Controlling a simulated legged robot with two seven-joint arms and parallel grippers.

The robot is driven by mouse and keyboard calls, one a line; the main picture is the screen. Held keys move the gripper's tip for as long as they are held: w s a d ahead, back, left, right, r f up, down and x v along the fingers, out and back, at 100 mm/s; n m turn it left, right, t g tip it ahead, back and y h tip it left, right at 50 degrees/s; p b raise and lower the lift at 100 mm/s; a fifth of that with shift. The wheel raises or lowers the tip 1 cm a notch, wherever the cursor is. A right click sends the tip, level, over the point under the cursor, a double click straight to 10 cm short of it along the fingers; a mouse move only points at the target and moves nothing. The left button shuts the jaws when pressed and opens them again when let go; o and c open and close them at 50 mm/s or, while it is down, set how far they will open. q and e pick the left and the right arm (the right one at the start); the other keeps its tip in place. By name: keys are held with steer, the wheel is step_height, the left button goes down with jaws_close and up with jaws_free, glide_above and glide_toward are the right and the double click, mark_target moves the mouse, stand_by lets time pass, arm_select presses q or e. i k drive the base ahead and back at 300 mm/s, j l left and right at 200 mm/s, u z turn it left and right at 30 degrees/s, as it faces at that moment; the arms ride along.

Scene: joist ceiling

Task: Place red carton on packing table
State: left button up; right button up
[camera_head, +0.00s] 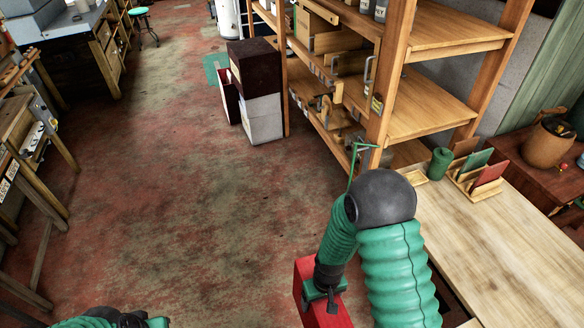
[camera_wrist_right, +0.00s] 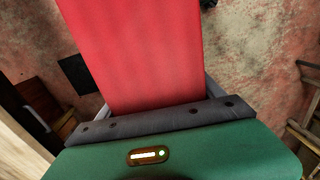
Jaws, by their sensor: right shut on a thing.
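The red carton (camera_head: 318,306) is at the lower middle of the head view, left of the wooden packing table (camera_head: 500,250). My right gripper (camera_head: 322,290) is shut on the red carton and holds it over the floor, apart from the tabletop. In the right wrist view the red carton (camera_wrist_right: 135,50) fills the upper middle, in front of the green gripper body (camera_wrist_right: 160,150). The carton's lower part is cut off in the head view. Part of my left arm shows at the bottom left edge; the jaws of my left gripper are not clearly visible.
A green cylinder (camera_head: 440,163) and a wooden rack with cards (camera_head: 478,175) stand at the table's far end. The table's near surface is bare. Wooden shelves (camera_head: 430,100) rise behind it. Stacked boxes (camera_head: 258,90) stand on the floor farther back. The floor at left is open.

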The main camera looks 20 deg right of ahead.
mark_target(498, 282)
steer(key=i+z, duration=0.3)
steer(key=z, duration=0.15)
steer(key=i+j+z, duration=0.15)
steer(key=i+z, duration=0.15)
steer(key=z, duration=0.15)
steer(key=i+j+z, duration=0.25)
steer(key=z, duration=0.2)
steer(key=i+j+z, duration=0.3)
steer(key=z, duration=0.2)
